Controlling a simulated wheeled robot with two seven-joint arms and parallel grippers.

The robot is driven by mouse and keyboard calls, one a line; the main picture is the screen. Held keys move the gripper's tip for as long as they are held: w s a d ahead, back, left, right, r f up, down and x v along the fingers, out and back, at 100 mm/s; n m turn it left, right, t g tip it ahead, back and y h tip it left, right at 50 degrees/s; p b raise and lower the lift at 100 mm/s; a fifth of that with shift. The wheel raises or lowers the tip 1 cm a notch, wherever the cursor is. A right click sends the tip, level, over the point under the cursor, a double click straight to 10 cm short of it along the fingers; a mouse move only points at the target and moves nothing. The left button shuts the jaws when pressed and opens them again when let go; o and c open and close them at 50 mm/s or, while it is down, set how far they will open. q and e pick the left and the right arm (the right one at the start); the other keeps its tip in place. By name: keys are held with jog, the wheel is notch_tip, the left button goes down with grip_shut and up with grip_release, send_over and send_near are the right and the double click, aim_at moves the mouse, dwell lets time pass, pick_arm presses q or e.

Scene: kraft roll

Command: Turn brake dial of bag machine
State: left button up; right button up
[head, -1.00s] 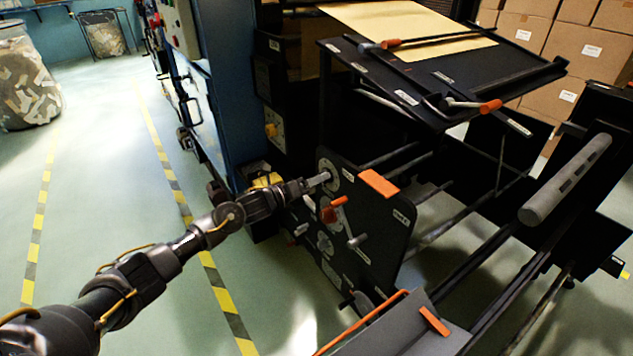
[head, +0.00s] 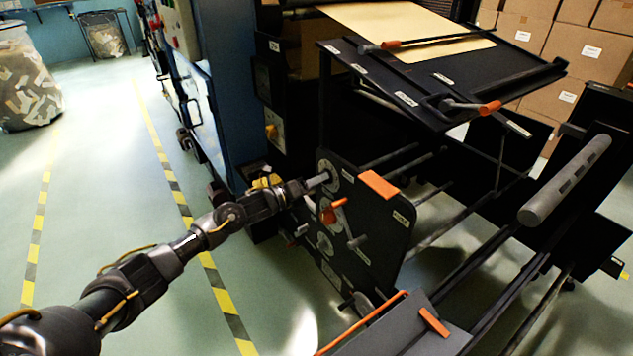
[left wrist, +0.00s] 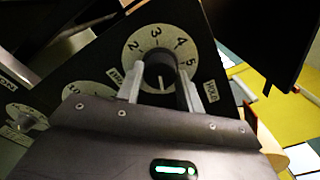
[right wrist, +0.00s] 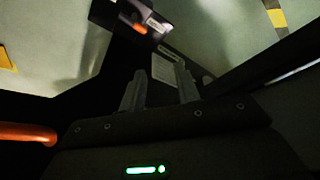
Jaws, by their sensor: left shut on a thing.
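The brake dial is a dark round knob (left wrist: 158,72) on a pale ring scale (left wrist: 140,46) with numbers, where 2 to 5 can be read, on a black panel (head: 375,222). A label reading HOLD is to its right in the left wrist view. My left gripper (left wrist: 160,85) is shut on the knob, one finger on each side; in the head view the gripper (head: 312,183) meets the panel's upper dial. The white line on the knob points down in the left wrist view. My right gripper (right wrist: 160,85) shows two fingers apart with nothing visible between them.
An orange-handled lever (head: 333,210) sits just below the dial. An orange block (head: 379,185) is on the panel's top edge. A second smaller dial (left wrist: 85,95) is left of the knob in the left wrist view. A grey roller (head: 565,180) stands right.

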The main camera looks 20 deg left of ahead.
notch_tip(320, 180, down, 14)
jog(key=g+p, duration=0.1)
jog(key=p, duration=0.6)
pick_arm(q)
jog(key=shift+s+f+n+p, duration=0.1)
jog(key=shift+n+p, duration=0.8)
jog(key=shift+n, duration=7.9)
jog(key=shift+f+n+p, duration=0.1)
jog(key=shift+n+p, duration=0.8)
jog(key=shift+n, duration=7.9)
pick_arm(e)
jog(key=s+d+f, duration=0.3)
jog(key=s+f, duration=0.4)
jog(key=f, duration=0.2)
jog(key=shift+s+d+f+g+h, duration=0.3)
jog(key=shift+d+f+g, duration=0.05)
jog(key=shift+g, duration=0.05)
pick_arm(q)
jog(key=o, duration=1)
jog(key=shift+r, duration=0.15)
